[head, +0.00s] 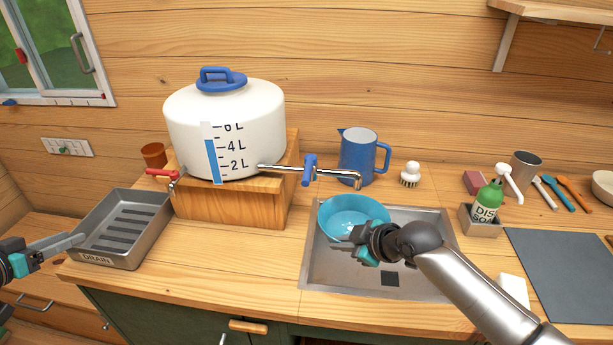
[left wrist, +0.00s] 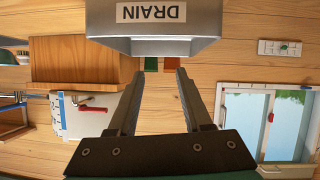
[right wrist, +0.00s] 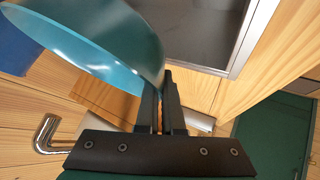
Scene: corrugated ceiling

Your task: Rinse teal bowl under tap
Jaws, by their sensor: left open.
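The teal bowl (head: 340,212) is over the left part of the metal sink (head: 430,225), just below the end of the chrome tap spout (head: 345,175). No water stream shows. The tap has a blue lever (head: 309,170) and comes out of a white water tank (head: 240,115). My right gripper (head: 360,243) is at the bowl's near side; in the right wrist view its close-set fingers (right wrist: 161,105) pinch the rim of the tilted bowl (right wrist: 100,40). My left gripper (head: 70,243) is open and empty beside the drain tray; its spread fingers show in the left wrist view (left wrist: 158,75).
The grey drain tray (head: 85,242) sits at the left, below a red tap (head: 160,172). A blue pitcher (head: 357,160) and a white brush (head: 411,175) stand behind the sink. A green soap bottle (head: 487,203) and a dark mat (head: 565,270) are at the right.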

